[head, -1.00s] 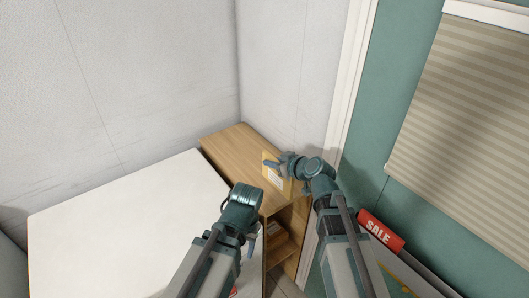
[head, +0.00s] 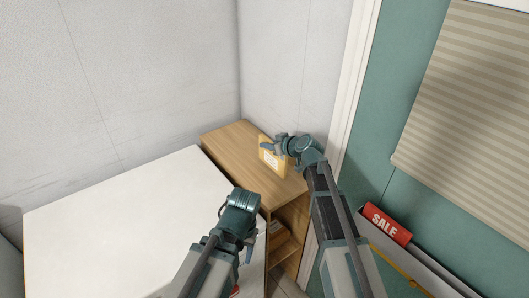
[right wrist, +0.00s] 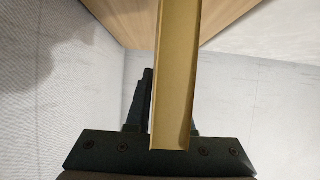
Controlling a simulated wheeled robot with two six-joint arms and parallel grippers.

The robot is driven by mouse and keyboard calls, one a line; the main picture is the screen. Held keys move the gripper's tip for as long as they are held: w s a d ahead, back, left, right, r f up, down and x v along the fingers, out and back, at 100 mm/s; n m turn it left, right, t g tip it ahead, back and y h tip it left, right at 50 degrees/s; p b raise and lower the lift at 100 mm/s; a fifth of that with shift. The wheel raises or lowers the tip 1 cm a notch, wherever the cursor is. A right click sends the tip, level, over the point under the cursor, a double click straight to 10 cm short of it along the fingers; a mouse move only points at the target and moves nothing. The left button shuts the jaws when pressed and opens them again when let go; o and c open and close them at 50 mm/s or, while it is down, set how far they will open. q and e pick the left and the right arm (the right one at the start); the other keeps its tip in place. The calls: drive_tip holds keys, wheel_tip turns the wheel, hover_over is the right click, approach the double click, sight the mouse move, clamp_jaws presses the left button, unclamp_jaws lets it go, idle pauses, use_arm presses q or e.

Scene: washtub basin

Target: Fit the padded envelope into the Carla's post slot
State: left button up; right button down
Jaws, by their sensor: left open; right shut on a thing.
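The padded envelope (head: 271,160) is yellow-tan with a white label. My right gripper (head: 268,147) is shut on its upper part and holds it over the wooden shelf unit (head: 228,136). In the right wrist view the envelope (right wrist: 176,75) appears edge-on between the fingers. The shelf unit has open compartments (head: 287,249) in its front, partly hidden by my arms. I cannot make out a name for Carla's slot. My left gripper (head: 249,256) is open and empty, low by the shelf's front corner, its fingers partly hidden.
A white table (head: 120,225) stands left of the shelf unit. Pale walls meet behind the unit. At right are a door frame (head: 352,80), a green wall and a red SALE sign (head: 385,224). The shelf top left of the envelope is clear.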

drive_tip(key=shift+w+d+f, duration=0.1)
drive_tip(key=shift+f, duration=0.65)
use_arm(q)
drive_tip(key=shift+w+d+f, duration=0.15)
drive_tip(key=shift+w+f, duration=0.1)
drive_tip(key=shift+f, duration=0.35)
use_arm(e)
drive_tip(key=shift+w+r, duration=0.15)
use_arm(q)
drive_tip(key=shift+f, duration=0.1)
drive_tip(key=shift+s+f+b, duration=0.15)
drive_tip(key=shift+f+b, duration=0.25)
drive_tip(key=shift+b, duration=0.15)
use_arm(e)
drive_tip(key=shift+s+f, duration=0.2)
drive_tip(key=shift+f, duration=0.3)
use_arm(q)
drive_tip(key=shift+r, duration=0.1)
use_arm(e)
drive_tip(key=c, duration=0.8)
unclamp_jaws()
drive_tip(key=shift+r, duration=0.1)
use_arm(q)
drive_tip(key=shift+r, duration=0.1)
use_arm(e)
drive_tip(key=shift+r, duration=0.15)
